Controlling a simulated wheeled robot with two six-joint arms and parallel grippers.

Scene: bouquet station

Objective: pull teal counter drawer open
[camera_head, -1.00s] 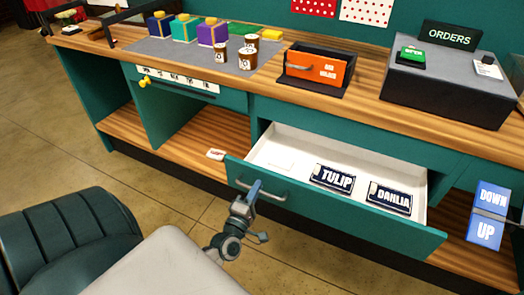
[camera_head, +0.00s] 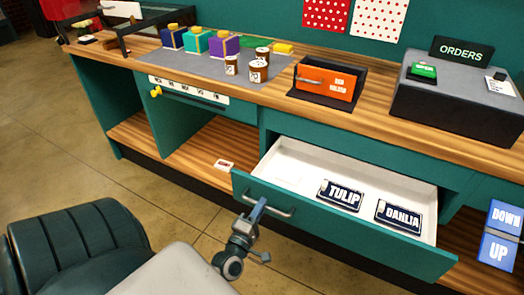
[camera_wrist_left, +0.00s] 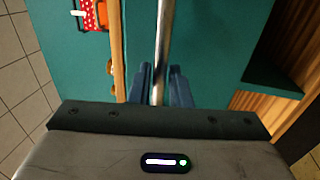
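The teal counter drawer (camera_head: 350,228) stands pulled out from the counter, its white inside showing. Two dark cards lie in it, TULIP (camera_head: 341,195) and DAHLIA (camera_head: 398,216). Its grey bar handle (camera_head: 268,206) is at the left part of its front. My left gripper (camera_head: 258,209) is at the handle. In the left wrist view, the blue fingers (camera_wrist_left: 167,85) sit on both sides of the metal handle bar (camera_wrist_left: 162,50), close against it. My right gripper is not in view.
An orange box (camera_head: 328,83), jars (camera_head: 257,70) and a dark ORDERS stand (camera_head: 455,100) are on the wooden counter top. A blue DOWN/UP sign (camera_head: 500,233) is at the right. The tiled floor before the drawer is clear on the left.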

